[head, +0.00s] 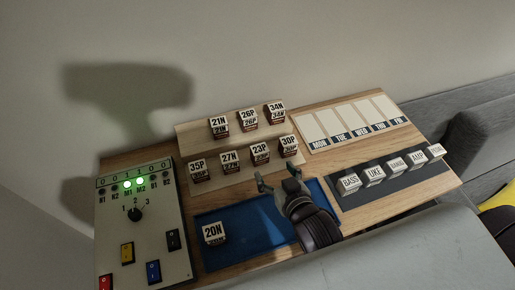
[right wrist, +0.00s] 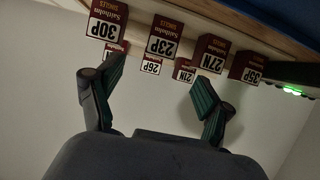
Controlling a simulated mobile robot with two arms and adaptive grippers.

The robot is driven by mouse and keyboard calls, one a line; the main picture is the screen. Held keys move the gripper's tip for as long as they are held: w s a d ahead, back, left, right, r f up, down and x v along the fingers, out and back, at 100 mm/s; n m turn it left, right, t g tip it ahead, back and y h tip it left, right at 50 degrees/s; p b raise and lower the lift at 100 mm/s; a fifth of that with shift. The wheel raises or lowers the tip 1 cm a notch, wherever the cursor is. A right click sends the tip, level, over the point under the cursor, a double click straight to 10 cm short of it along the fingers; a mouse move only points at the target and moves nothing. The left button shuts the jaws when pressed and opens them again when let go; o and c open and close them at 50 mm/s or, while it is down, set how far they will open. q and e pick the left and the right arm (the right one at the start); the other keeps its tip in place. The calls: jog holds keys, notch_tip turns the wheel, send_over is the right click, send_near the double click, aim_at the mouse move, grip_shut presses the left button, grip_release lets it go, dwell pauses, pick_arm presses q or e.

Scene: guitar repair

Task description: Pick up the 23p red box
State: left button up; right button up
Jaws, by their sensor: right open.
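The 23P box (head: 260,152) stands on the lower step of the wooden rack, between the 27N box (head: 231,160) and the 30P box (head: 289,146). It is dark red with a white label. In the right wrist view, which is upside down, the 23P box (right wrist: 165,38) shows beyond the fingers, roughly between them. My right gripper (head: 276,178) is open and empty, in front of the rack and apart from the box. It also shows in the right wrist view (right wrist: 158,82). My left gripper is not in view.
The 35P box (head: 198,170) stands left on the same step; 21N (head: 219,126), 26P (head: 249,120) and 34N (head: 276,112) stand behind. A blue tray (head: 260,222) holds the 20N box (head: 214,233). A switch panel (head: 145,240) is left, name blocks (head: 373,174) right.

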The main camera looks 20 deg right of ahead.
aim_at(262, 155)
jog(key=x, duration=0.6)
jog(key=shift+w, duration=0.1)
jog(key=p+x, duration=0.1)
jog(key=x, duration=0.3)
jog(key=shift+w, duration=0.15)
jog(key=shift+w+a+f, duration=0.1)
jog(key=shift+w+f, duration=0.1)
jog(key=shift+w, duration=0.2)
jog(key=shift+s, duration=0.1)
jog(key=shift+c, duration=1.3)
jog(key=c, duration=1.1)
